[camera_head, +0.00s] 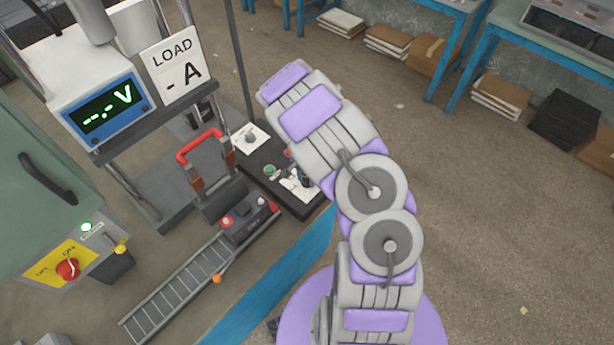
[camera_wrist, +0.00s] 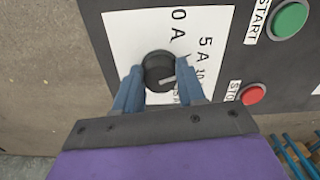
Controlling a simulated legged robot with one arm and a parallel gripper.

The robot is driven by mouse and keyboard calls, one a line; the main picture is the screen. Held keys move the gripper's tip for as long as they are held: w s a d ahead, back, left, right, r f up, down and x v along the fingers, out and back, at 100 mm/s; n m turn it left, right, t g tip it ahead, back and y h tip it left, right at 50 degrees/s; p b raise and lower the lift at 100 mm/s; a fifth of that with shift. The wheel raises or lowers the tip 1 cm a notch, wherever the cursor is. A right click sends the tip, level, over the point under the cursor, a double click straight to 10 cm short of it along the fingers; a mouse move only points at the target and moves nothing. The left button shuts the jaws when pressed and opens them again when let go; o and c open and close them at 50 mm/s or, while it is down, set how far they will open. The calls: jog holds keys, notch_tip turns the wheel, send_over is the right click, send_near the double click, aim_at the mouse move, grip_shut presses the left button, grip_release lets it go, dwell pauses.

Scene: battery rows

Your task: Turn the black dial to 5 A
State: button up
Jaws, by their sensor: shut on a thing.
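The black dial (camera_wrist: 155,66) stands on a white card (camera_wrist: 120,32) marked 0 A, 5 A and 10 A, with a further mark partly hidden. Its pale pointer runs toward the right of the wrist view; I cannot tell exactly which mark it meets. My gripper (camera_wrist: 159,78) is shut on the dial, with one blue finger on each side of it. In the head view, my arm covers the gripper. The load sign (camera_head: 171,65) reads "- A", and the green voltage display (camera_head: 107,108) shows dashes.
A green START button (camera_wrist: 290,19) and a red STOP button (camera_wrist: 252,94) sit right of the dial. A red-handled connector (camera_head: 199,145) stands near a ladder-like rail (camera_head: 180,288). A yellow panel with a red switch (camera_head: 67,268) is at left.

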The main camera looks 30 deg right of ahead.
aim_at(307, 177)
jog(key=shift+c, duration=1.3)
jog(key=shift+w+r, duration=0.1)
jog(key=shift+n+p, duration=0.35)
jog(key=shift+n, duration=0.05)
jog(key=o, duration=1.1)
jog(key=shift+c, duration=0.2)
notch_tip(307, 177, up, 17)
jog(key=p, duration=0.2)
jog(key=shift+p, duration=0.4)
jog(key=shift+d, duration=0.1)
